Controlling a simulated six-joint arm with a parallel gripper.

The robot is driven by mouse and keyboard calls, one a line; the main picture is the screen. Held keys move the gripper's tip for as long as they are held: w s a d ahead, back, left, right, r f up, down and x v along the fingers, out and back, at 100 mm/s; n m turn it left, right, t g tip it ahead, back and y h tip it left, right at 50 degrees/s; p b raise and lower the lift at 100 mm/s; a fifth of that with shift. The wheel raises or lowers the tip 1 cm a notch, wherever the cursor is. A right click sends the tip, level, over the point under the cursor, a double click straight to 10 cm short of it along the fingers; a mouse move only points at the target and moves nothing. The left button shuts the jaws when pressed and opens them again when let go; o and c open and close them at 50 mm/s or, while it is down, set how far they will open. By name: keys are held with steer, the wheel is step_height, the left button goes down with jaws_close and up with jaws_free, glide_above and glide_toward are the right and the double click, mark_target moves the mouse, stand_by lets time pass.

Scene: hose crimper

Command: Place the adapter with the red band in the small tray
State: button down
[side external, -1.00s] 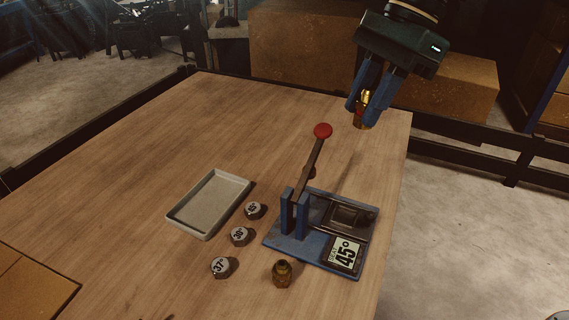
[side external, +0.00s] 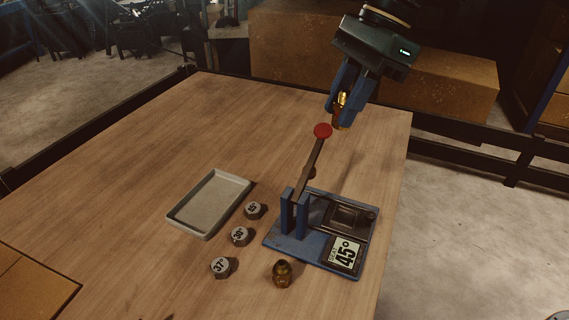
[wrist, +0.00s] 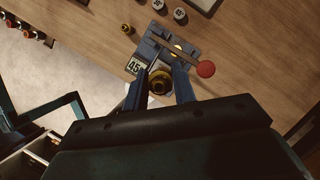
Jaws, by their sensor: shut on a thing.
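My gripper (side external: 341,104) is shut on a brass adapter (side external: 341,112), held up in the air behind the crimper's red lever knob. The adapter also shows between the fingers in the wrist view (wrist: 159,84). I cannot make out its band colour clearly. A second brass adapter (side external: 282,274) stands upright on the table in front of the crimper; its band is also unclear. The small tray (side external: 246,182) is grey, shallow and empty, on the table left of the crimper.
The blue crimper (side external: 284,243) has a raised lever with a red knob (side external: 323,130) and a display reading 45°. Several numbered dies (side external: 239,236) stand between tray and crimper. The table's back and left areas are clear. A cardboard box (side external: 28,288) sits at the near left.

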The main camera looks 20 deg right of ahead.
steer(key=w+a+f+m, duration=0.2)
steer(key=w+a+f, duration=0.45)
steer(key=a, duration=0.45)
steer(key=m+t, duration=0.2)
steer(key=m, duration=0.1)
glide_toward(192, 215)
steer(key=shift+w+a+r, duration=0.2)
steer(key=shift+w+a, duration=0.1)
steer(key=shift+a, duration=0.15)
steer(key=shift+w+a+r, duration=0.15)
steer(key=shift+w+a, duration=0.2)
steer(key=shift+a, duration=0.1)
steer(key=shift+a+f, duration=0.25)
steer(key=shift+f, duration=0.1)
steer(key=shift+f, duration=2.4)
steer(key=shift+f, duration=0.1)
steer(key=c, duration=1.1)
jaws_free()
steer(key=shift+c, duration=0.2)
steer(key=v, duration=1.2)
